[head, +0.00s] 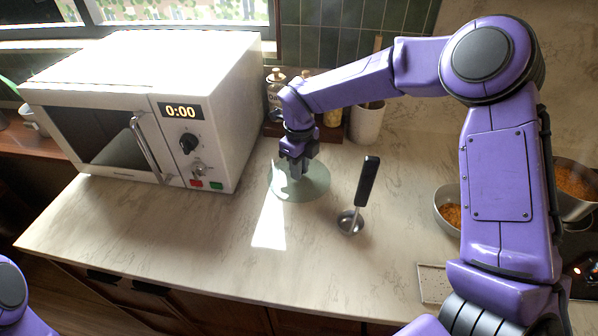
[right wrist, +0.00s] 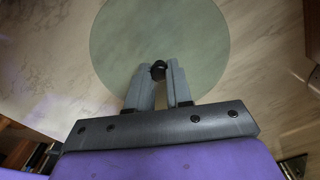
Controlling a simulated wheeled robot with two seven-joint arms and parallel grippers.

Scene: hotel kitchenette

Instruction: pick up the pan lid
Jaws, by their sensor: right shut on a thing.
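The pan lid (head: 314,184) is a pale green, see-through disc on the counter, right of the microwave. It fills the upper middle of the right wrist view (right wrist: 165,30), with a small dark knob (right wrist: 158,70) at its centre. My right gripper (head: 296,172) points down over the middle of the lid. In the right wrist view its two grey fingers (right wrist: 159,74) are closed on the knob. The lid looks flat on or just above the counter; I cannot tell which. My left gripper is out of view.
A ladle (head: 362,195) with a black handle stands close to the lid's right. The white microwave (head: 160,110) is at left. Bottles (head: 275,88) and a utensil crock (head: 367,123) stand behind. A food bowl (head: 447,211) is at right. The front counter (head: 200,235) is clear.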

